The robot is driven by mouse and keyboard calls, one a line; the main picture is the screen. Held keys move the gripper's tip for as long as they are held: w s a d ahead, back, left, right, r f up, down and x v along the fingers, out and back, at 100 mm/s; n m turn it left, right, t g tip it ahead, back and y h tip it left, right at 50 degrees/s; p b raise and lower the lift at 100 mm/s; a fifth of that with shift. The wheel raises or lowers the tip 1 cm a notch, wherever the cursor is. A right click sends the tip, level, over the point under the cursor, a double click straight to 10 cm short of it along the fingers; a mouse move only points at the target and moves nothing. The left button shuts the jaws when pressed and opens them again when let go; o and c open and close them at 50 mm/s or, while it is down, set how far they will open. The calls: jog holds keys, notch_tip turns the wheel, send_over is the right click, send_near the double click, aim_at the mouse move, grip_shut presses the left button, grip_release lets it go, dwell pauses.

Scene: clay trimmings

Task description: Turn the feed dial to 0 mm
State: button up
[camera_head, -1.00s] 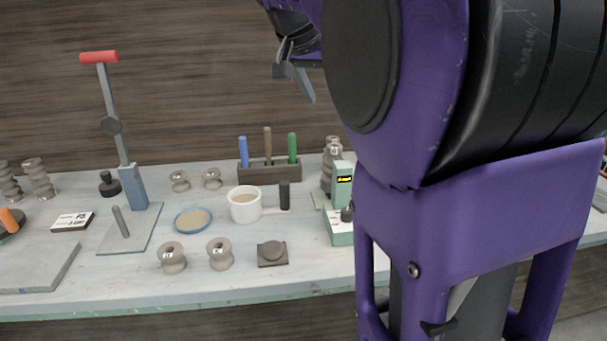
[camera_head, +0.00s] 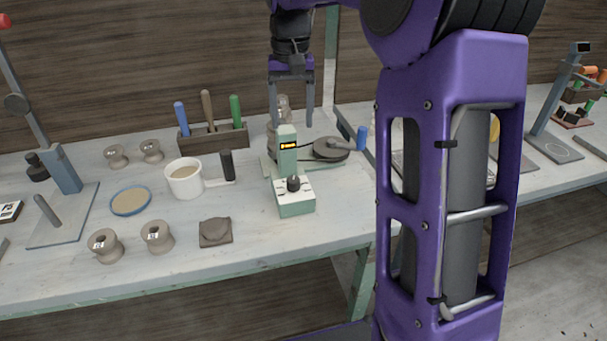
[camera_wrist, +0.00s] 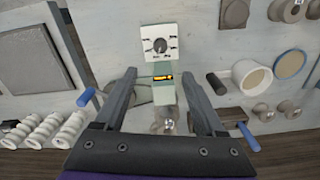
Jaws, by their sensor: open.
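The marks are too small to read. My gripper (camera_head: 292,120) hangs above and behind the machine, fingers pointing down.
A round dark wheel (camera_head: 331,148) with a blue handle (camera_head: 362,137) stands right of the machine. A white mug (camera_head: 184,178), a tool rack (camera_head: 213,138) and clay spools (camera_head: 157,236) are left. The bench front before the dial is clear.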

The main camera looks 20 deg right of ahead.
aim_at(293, 180)
notch_tip(293, 180, down, 17)
jog(key=b, duration=0.2)
jog(key=shift+b, duration=0.4)
grip_shut()
